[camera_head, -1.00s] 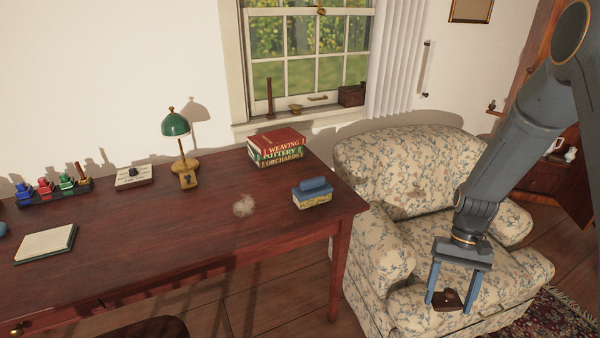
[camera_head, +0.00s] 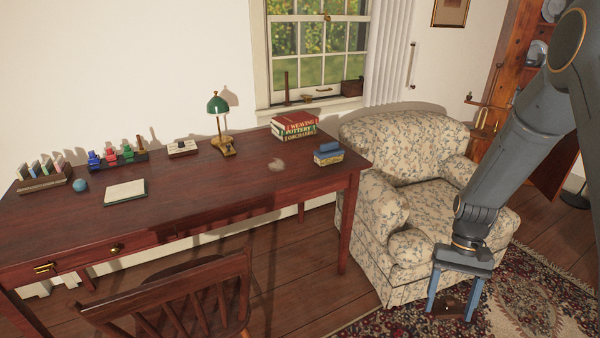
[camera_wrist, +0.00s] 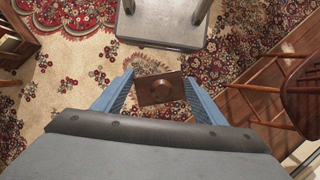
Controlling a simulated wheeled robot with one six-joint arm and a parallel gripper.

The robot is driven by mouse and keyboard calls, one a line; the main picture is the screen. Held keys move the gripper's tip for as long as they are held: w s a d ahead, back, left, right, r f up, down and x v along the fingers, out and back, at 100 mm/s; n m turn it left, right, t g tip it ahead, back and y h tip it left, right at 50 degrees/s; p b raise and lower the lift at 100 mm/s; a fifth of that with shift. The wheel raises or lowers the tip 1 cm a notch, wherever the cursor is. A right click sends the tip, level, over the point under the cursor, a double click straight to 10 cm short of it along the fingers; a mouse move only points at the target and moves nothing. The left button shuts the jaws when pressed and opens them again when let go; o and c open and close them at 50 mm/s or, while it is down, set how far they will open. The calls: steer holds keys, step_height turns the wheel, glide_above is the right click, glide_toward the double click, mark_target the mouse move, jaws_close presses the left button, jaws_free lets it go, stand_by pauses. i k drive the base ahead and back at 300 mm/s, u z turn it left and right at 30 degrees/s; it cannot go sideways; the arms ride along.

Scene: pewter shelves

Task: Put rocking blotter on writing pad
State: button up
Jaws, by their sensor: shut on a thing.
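My gripper (camera_head: 454,304) is at the lower right in the head view, over the rug and in front of the armchair. It is shut on the rocking blotter (camera_wrist: 160,88), a dark brown wooden piece with a round knob. The blotter sits between the blue fingers in the wrist view, and it also shows dimly in the head view (camera_head: 452,306). The writing pad (camera_head: 125,192) is a pale sheet on a dark green base, lying flat on the desk at the left, well away from my gripper. Its top looks bare.
The wooden desk (camera_head: 220,190) holds a lamp (camera_head: 218,108), an ink bottle rack (camera_head: 118,160), books (camera_head: 294,127), a blue and yellow box (camera_head: 328,155) and a blue ball (camera_head: 80,186). A chair (camera_head: 190,300) stands before it. The floral armchair (camera_head: 400,150) is at the desk's right.

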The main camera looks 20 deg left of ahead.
mark_target(125, 193)
steer(key=k, duration=0.45)
steer(key=u, duration=1.9)
